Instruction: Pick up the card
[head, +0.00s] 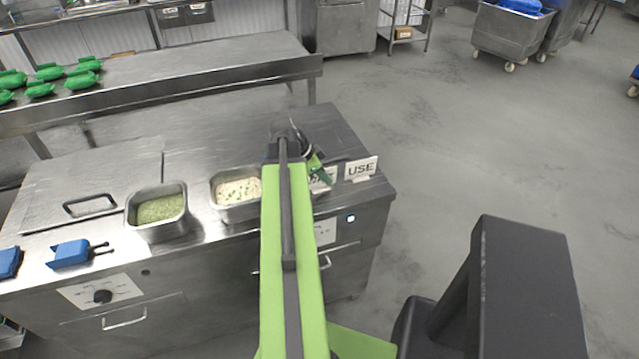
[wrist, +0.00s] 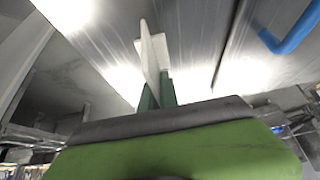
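My gripper (head: 318,169), with dark green fingers, is right at this card. In the wrist view, the white card (wrist: 151,58) shows nearly edge-on, with its lower part between the green fingers of my gripper (wrist: 160,93). The fingers are close together and look shut on it.
A steel pan of pale rice with green bits (head: 238,190) stands left of my arm. Green items (head: 82,80) lie on the back table. Open floor lies to the right.

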